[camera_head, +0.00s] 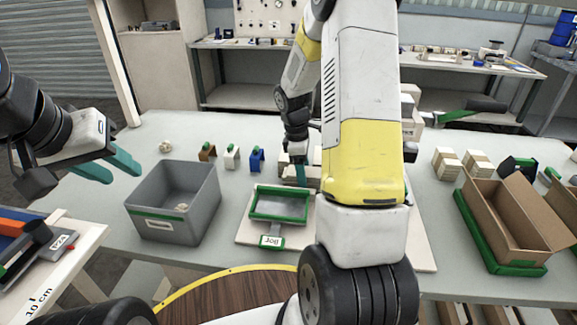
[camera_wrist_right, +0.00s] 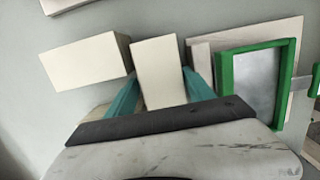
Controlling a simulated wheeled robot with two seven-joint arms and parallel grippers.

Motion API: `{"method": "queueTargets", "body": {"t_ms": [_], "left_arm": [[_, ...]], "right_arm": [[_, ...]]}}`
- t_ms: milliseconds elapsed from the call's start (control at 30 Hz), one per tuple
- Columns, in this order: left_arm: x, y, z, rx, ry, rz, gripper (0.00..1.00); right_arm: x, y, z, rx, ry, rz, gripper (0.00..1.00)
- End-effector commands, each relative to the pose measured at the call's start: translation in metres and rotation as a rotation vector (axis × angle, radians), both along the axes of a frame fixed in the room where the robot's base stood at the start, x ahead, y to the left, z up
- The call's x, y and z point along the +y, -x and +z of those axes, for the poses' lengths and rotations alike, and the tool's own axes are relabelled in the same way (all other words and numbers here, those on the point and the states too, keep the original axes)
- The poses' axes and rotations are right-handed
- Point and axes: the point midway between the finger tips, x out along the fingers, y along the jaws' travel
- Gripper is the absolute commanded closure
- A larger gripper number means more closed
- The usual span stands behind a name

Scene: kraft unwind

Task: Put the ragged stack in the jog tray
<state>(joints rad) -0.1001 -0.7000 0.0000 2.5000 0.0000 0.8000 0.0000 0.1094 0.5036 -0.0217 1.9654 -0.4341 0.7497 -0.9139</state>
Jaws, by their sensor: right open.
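The jog tray (camera_head: 280,220) is a shallow grey tray with a green rim and a "JOG" label, on a pale board. It looks empty and also shows in the right wrist view (camera_wrist_right: 285,85). Pale paper stacks (camera_head: 297,172) sit just behind it, partly hidden by my right arm. In the right wrist view, one pale stack (camera_wrist_right: 158,68) lies between the teal fingers of my open right gripper (camera_wrist_right: 161,90). Another pale stack (camera_wrist_right: 88,60) lies left of it, tilted. I cannot tell which is the ragged one. My left gripper (camera_head: 106,166) is open and empty above the table's left side.
A grey bin (camera_head: 165,222) stands left of the tray, holding a small pale item. Brown, white and blue holders (camera_head: 232,157) stand behind. On the right are an open cardboard box (camera_head: 515,215) on a green-edged base and more pale stacks (camera_head: 447,163).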

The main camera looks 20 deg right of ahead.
Motion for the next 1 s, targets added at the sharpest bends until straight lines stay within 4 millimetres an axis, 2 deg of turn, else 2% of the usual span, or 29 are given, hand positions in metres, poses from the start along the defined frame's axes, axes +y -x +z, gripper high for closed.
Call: {"method": "queueTargets", "body": {"t_ms": [167,500,767,867,1000], "left_arm": [[0.0,0.0,0.0,0.0,0.0,0.0,0.64],[0.0,0.0,0.0,0.0,0.0,0.0,0.64],[0.0,0.0,0.0,0.0,0.0,0.0,0.64],[0.0,0.0,0.0,0.0,0.0,0.0,0.64],[0.0,0.0,0.0,0.0,0.0,0.0,0.64]], "right_arm": [[0.0,0.0,0.0,-0.001,0.0,-0.001,0.38],[0.0,0.0,0.0,-0.001,0.0,-0.001,1.0],[0.0,-0.001,0.007,-0.003,0.0,-0.001,1.0],[0.0,-0.002,0.022,-0.006,0.0,-0.001,1.0],[0.0,-0.001,0.052,-0.006,0.001,-0.001,1.0]]}}
